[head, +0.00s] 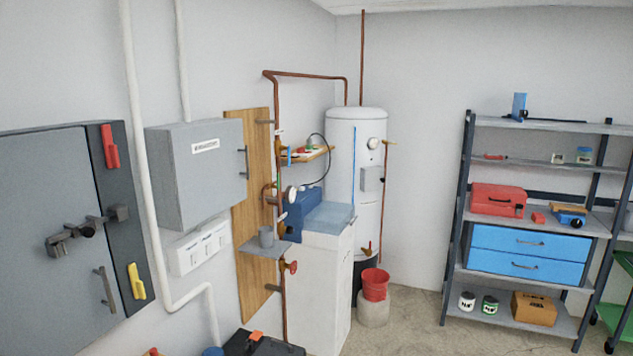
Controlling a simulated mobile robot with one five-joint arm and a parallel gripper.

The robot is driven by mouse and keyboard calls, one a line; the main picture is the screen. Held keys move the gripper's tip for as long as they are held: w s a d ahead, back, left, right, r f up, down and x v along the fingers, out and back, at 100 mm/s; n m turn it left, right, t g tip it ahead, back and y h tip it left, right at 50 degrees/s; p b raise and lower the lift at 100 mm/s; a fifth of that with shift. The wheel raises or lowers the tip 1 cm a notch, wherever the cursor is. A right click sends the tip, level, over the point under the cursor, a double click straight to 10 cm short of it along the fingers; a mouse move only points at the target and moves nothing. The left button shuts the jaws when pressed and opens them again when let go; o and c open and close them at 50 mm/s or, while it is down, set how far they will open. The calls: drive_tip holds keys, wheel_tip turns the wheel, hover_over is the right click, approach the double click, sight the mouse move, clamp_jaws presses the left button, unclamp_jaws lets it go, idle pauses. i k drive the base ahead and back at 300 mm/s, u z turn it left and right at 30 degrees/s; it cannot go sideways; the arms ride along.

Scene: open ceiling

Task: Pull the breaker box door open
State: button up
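A light grey wall box (205,185) hangs on the left wall. It carries a small white label whose text is too small to read for certain. Its front appears closed, with a dark upright bar handle (245,162) near its right edge. A larger grey cabinet (50,190) with a darker frame is at the far left, cut off by the picture edge. Its door appears closed, with a dark latch (75,235) and a bar handle (105,290). I cannot tell for certain which of the two is the breaker box. My gripper is not in view.
A white pipe (135,150) runs between the boxes. A white switch panel (200,247) sits below the labelled box. A wooden board (245,130), a white cabinet (320,285) and a water heater (350,150) stand beyond. A shelf rack (545,215) is at right. Floor (420,325) shows clear between.

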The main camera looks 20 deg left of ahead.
sight(208, 161)
drive_tip(key=u, duration=0.05)
drive_tip(key=i, duration=0.4)
drive_tip(key=u, duration=2.35)
drive_tip(key=k, duration=0.6)
drive_tip(key=u, duration=0.1)
drive_tip(key=i, duration=0.6)
